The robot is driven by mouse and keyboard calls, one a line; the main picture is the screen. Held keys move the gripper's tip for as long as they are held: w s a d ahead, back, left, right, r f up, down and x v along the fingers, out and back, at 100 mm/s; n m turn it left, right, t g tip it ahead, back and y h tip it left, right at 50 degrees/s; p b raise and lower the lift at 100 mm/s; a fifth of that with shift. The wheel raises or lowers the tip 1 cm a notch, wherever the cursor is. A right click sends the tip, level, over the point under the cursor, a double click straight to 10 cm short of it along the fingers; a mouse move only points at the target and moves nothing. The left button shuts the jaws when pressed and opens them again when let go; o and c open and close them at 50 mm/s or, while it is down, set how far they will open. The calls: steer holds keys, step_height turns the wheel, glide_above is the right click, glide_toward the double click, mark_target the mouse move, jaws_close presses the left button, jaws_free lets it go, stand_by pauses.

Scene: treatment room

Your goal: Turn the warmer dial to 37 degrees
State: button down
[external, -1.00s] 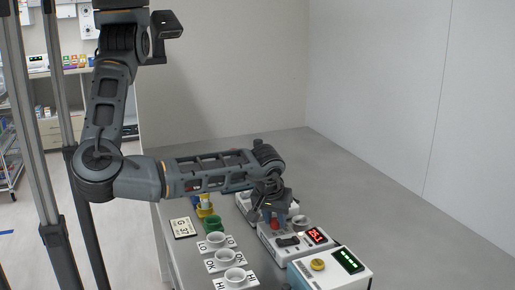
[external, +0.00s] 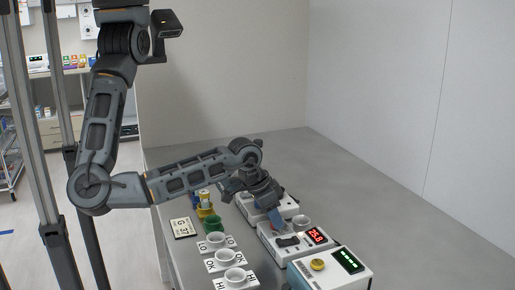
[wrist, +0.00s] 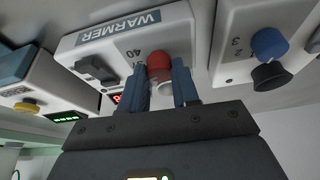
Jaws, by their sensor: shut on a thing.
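The warmer (external: 287,253) is the white box in the middle of the row of devices, with a red lit display (external: 317,236) that seems to read 25.8. In the wrist view, the warmer (wrist: 185,30) carries its printed name and a scale mark of 40. Its red dial (wrist: 159,60) sits between the blue fingertips of my gripper (wrist: 161,80), which is shut on it. In the external view my gripper (external: 275,217) reaches down to the warmer and hides the dial. One finger partly covers the red display in the wrist view.
Several cups on labelled cards (external: 216,241) and a "G 37" card (external: 183,228) lie to the left.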

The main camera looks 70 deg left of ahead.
steer(key=shift+m+h, duration=0.3)
steer(key=shift+m, duration=0.7)
steer(key=c, duration=0.8)
jaws_free()
steer(key=shift+c, duration=0.2)
steer(key=shift+r, duration=0.1)
steer(key=b+v, duration=0.1)
steer(key=v, duration=0.6)
steer(key=shift+r, duration=0.3)
steer(key=shift+a, duration=0.15)
